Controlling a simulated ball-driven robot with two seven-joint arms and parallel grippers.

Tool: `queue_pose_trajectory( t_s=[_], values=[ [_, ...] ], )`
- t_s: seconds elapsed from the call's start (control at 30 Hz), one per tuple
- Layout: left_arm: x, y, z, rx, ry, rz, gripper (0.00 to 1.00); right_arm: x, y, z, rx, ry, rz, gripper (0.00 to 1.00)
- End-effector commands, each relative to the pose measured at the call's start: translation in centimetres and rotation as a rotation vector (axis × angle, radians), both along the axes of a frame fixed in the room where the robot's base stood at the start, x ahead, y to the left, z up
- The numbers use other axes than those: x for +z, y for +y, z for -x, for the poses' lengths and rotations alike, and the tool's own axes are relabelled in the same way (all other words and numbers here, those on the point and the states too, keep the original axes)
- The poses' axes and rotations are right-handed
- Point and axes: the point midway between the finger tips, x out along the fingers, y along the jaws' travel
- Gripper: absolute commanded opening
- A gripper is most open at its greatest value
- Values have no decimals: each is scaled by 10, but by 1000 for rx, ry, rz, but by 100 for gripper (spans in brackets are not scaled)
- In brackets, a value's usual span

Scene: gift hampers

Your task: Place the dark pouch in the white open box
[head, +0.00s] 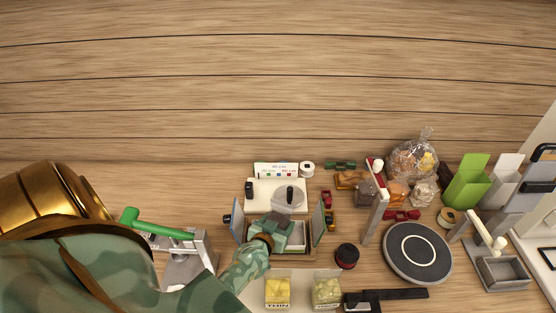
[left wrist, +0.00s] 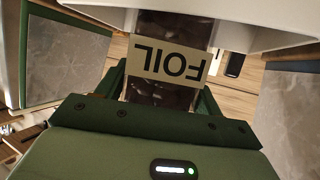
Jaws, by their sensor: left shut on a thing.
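The dark pouch (left wrist: 160,95), with a pale "FOIL" label, is between the green fingers of my left gripper (head: 285,222) in the left wrist view. The gripper is shut on it. My right gripper is not in view.
A round dark turntable (head: 418,252), a clear bag (head: 414,160) and several small goods lie between. A white device (head: 263,194) is behind the tray. Yellow and pale green packs (head: 278,291) are in front.

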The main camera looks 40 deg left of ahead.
Motion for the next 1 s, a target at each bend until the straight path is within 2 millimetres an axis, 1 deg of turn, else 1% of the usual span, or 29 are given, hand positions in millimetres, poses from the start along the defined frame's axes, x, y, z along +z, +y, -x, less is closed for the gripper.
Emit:
queue_pose_trajectory(
  t_s=[0.43, 0.47, 0.5, 0.53, 0.83, 0.93, 1.0],
  values=[
    [-6, 0, 0, 0, -1, 0, 12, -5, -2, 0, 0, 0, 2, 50],
    [-5, 0, 0, 0, 0, 0, 75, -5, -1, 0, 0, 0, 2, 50],
    [-5, 0, 0, 0, 0, 0, 86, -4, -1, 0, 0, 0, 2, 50],
    [-5, 0, 0, 0, 0, 0, 92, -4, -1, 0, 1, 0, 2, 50],
    [-6, -1, 2, -1, 4, 1, 92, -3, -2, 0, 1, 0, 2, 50],
    [0, -3, 10, 0, 5, 1, 92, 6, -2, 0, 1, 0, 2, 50],
    [7, -7, 21, 0, 5, 1, 92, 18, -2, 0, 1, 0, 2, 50]
  ],
)
